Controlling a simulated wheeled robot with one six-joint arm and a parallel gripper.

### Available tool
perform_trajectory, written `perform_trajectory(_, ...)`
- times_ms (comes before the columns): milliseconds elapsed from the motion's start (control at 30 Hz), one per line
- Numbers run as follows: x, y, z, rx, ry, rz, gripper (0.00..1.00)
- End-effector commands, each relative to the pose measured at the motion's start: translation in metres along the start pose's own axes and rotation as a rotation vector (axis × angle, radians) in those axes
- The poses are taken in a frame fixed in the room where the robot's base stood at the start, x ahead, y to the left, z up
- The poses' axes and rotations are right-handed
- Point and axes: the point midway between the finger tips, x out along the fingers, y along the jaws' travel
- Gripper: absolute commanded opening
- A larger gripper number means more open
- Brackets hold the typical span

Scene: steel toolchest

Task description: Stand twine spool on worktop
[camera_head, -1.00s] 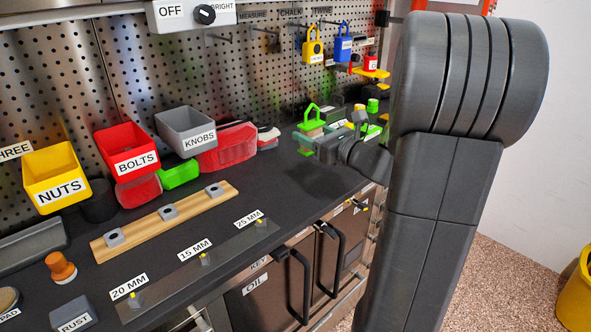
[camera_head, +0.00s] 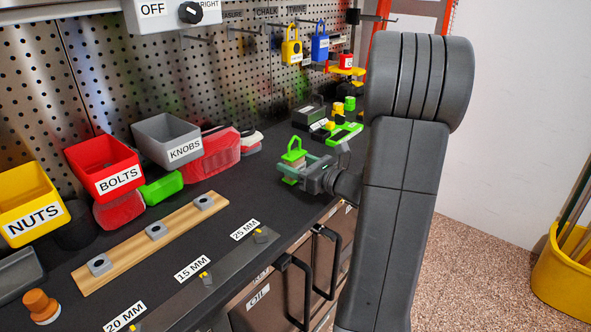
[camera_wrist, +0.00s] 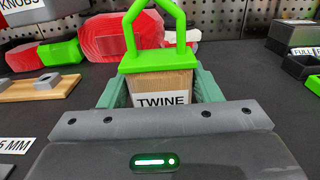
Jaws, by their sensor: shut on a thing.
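The twine spool (camera_wrist: 163,82) has a tan body with a TWINE label and a bright green top with a handle loop. In the wrist view it stands upright between the two green fingers of my gripper (camera_wrist: 161,92), which is shut on it. In the head view the spool (camera_head: 293,153) and my gripper (camera_head: 297,168) are over the right part of the dark worktop (camera_head: 235,190). The spool's underside is low near the worktop; I cannot tell whether it touches. My arm hides part of the worktop to the right.
A wooden rail (camera_head: 135,245) with grey blocks lies left of my gripper. KNOBS (camera_head: 167,140), BOLTS (camera_head: 105,168) and NUTS (camera_head: 30,205) bins stand behind it. Green and yellow items (camera_head: 345,130) are beyond the spool. Bare worktop surrounds the spool.

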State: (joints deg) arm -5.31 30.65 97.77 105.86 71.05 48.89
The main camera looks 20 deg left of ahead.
Motion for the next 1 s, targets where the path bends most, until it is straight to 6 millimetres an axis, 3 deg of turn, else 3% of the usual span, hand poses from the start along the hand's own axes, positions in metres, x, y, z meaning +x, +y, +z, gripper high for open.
perform_trajectory(100, -0.0002, 0.0, -0.0141, 0.003, 0.001, -0.001, 0.29)
perform_trajectory(433, 0.0, 0.0001, -0.0174, 0.0, 0.0, -0.001, 0.29)
perform_trajectory(467, 0.0, 0.0001, -0.0174, 0.0, 0.0, -0.001, 0.6)
perform_trajectory(567, 0.0, 0.0001, -0.0162, 0.0, 0.0, -0.001, 0.79)
perform_trajectory(1000, -0.0066, -0.0005, -0.0133, 0.0, 0.0, -0.003, 0.8)
